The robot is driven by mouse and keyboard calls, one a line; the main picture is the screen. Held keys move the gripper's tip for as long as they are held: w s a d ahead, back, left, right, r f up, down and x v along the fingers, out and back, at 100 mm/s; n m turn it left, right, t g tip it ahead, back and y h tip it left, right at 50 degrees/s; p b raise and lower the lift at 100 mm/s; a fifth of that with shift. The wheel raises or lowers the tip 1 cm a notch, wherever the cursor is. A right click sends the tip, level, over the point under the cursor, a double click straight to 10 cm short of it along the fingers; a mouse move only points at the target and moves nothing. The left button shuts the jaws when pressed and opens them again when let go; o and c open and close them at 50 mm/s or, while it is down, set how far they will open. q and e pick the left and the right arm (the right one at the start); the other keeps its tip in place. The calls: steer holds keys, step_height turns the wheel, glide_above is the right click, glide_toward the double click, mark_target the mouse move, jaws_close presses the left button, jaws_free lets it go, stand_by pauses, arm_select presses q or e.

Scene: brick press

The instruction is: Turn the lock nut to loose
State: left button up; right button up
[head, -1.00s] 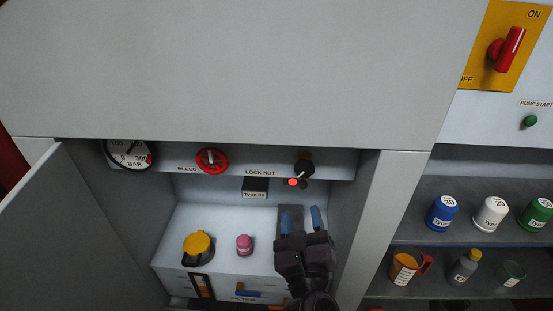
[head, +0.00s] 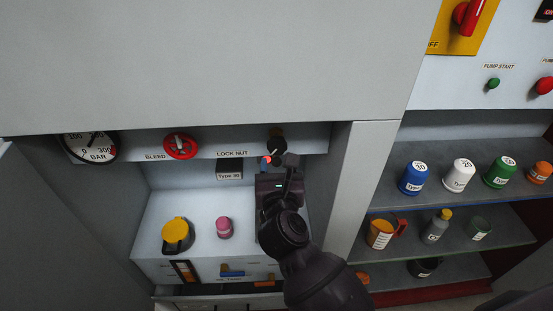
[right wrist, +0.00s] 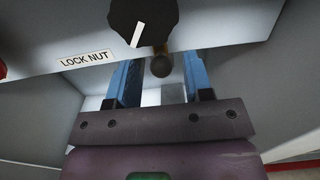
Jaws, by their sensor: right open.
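The lock nut is a black ribbed knob (head: 277,146) with a white pointer mark, on the panel right of the LOCK NUT label (head: 232,154). In the right wrist view the knob (right wrist: 143,18) is at the top, its mark slanting down and left. My right gripper (head: 277,166) is just below the knob, partly hiding the area. Its blue fingers (right wrist: 160,66) are apart and empty; the knob appears beyond the tips, not between them. My left gripper is not in view.
A dark ball on a brass stem (right wrist: 161,65) shows between the fingers. A red bleed wheel (head: 180,146) and a gauge (head: 90,146) are to the left. Below are a yellow-capped filler (head: 176,234) and a pink piece (head: 224,228). A side wall (head: 347,180) bounds the recess on the right.

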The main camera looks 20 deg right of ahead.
steer(key=shift+x, duration=1.2)
jaws_close()
